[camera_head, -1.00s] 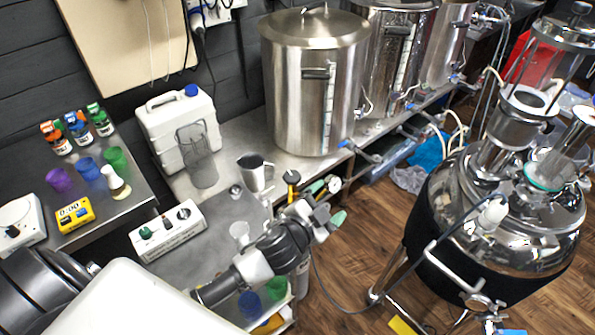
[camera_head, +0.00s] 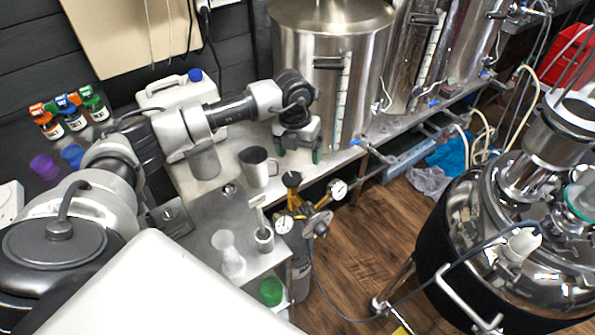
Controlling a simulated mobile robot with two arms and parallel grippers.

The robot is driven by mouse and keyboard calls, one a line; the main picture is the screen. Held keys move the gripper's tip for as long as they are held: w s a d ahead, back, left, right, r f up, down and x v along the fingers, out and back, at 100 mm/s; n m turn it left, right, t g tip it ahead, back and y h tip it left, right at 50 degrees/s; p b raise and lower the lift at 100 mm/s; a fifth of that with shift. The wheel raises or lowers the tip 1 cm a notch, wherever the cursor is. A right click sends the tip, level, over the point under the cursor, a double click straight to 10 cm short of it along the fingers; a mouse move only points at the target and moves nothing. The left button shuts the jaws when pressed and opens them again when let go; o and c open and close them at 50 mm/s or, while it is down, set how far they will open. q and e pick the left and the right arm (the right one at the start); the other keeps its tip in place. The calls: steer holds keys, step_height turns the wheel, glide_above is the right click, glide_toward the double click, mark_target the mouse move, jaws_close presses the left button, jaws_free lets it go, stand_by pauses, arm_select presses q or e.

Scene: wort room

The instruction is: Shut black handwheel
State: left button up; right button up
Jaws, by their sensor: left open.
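The black handwheel (camera_head: 291,179) is a small round knob. It sits on top of a brass valve with a regulator (camera_head: 298,212) and pressure gauges, on a gas cylinder (camera_head: 300,272) beside the steel bench. My left gripper (camera_head: 299,154) hangs from the arm that comes in from the left. It points down, open, with dark green fingertips. In the picture it is just above the handwheel, in front of the large steel kettle; no contact shows. The gripper holds nothing that I can see. My right gripper is not in view.
A steel pitcher (camera_head: 258,167) stands on the bench left of the handwheel. A large steel kettle (camera_head: 335,75) stands behind. A white canister (camera_head: 172,105) is partly behind my arm. A shiny vessel (camera_head: 500,235) stands at the right, with wooden floor between.

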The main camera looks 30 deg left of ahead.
mark_target(292, 177)
arm_select(q)
steer(key=shift+y, duration=0.5)
steer(key=f, duration=0.3)
steer(key=a+f+p, duration=0.1)
steer(key=f, duration=0.2)
steer(key=a+f+p, duration=0.1)
steer(key=f, duration=0.3)
steer(key=shift+a, duration=0.1)
steer(key=c, duration=0.9)
